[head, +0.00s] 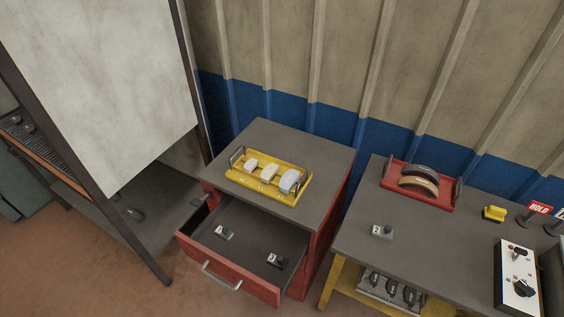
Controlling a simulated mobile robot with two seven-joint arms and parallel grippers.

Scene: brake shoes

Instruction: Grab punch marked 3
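In the head view, the red drawer (239,232) of the cabinet is open. Two small dark punches with pale marked labels lie in it, one at the left (223,233) and one nearer the front right (276,261). Another small marked punch (382,231) sits on the grey table at the right, and its mark looks like a 2. The marks on the punches in the drawer are too small to read surely. Neither of my grippers is in view.
A yellow tray (236,177) with several pale blocks stands on the cabinet (321,157). A red tray (435,205) with two curved brake shoes, a yellow object (494,213) and a control box (517,276) are on the right table (440,246). A tall pale panel (105,85) stands left.

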